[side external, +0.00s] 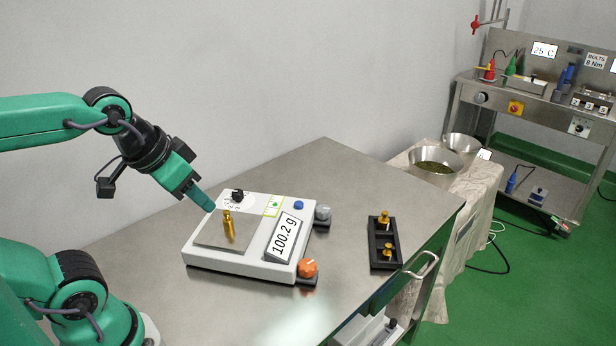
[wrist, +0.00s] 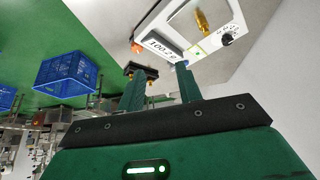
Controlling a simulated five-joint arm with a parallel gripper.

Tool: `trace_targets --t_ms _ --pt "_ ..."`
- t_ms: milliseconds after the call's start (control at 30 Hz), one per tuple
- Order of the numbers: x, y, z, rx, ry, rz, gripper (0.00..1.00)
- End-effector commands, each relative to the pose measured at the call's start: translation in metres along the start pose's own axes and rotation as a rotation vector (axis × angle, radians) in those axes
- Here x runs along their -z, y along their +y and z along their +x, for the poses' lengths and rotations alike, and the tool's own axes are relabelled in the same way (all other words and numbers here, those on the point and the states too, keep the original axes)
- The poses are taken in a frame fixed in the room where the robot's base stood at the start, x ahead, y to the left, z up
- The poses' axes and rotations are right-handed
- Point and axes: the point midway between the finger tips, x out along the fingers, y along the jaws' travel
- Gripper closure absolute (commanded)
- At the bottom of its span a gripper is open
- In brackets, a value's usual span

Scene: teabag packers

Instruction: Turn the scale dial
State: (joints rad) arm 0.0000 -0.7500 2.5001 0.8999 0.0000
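The white scale (side external: 258,255) sits on the steel table and its display (side external: 284,237) reads 100.2 g. A brass weight (side external: 229,228) stands on its grey pan (side external: 210,236). A black knob (side external: 237,196) is at its back edge, on a white round patch; it also shows in the wrist view (wrist: 227,39). An orange knob (side external: 307,267) and a grey knob (side external: 323,212) are at its right side. I cannot tell which is the dial. My gripper (side external: 209,206) is above the scale's back-left side, left of the black knob. In the wrist view its fingers (wrist: 160,78) are apart, with nothing between them.
A black holder (side external: 384,255) with two brass weights stands right of the scale. A blue button (side external: 298,205) is on the scale. The table front is clear. Bowls (side external: 436,167) and a shelf bench (side external: 540,110) stand beyond the table. Blue crates (wrist: 66,74) show in the wrist view.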

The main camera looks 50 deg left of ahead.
Motion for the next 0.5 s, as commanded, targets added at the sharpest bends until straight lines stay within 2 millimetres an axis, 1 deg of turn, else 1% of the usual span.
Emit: trace_targets --t_ms 200,233,300,500 --pt "0.0000 0.0000 0.0000 0.000 0.000 0.000 0.65" --pt "0.0000 0.0000 0.0000 0.000 0.000 0.000 0.63" --pt "0.0002 -0.0001 0.0000 0.000 0.000 0.000 0.50" --pt "0.0067 -0.0032 0.0013 0.007 -0.015 -0.009 0.50"
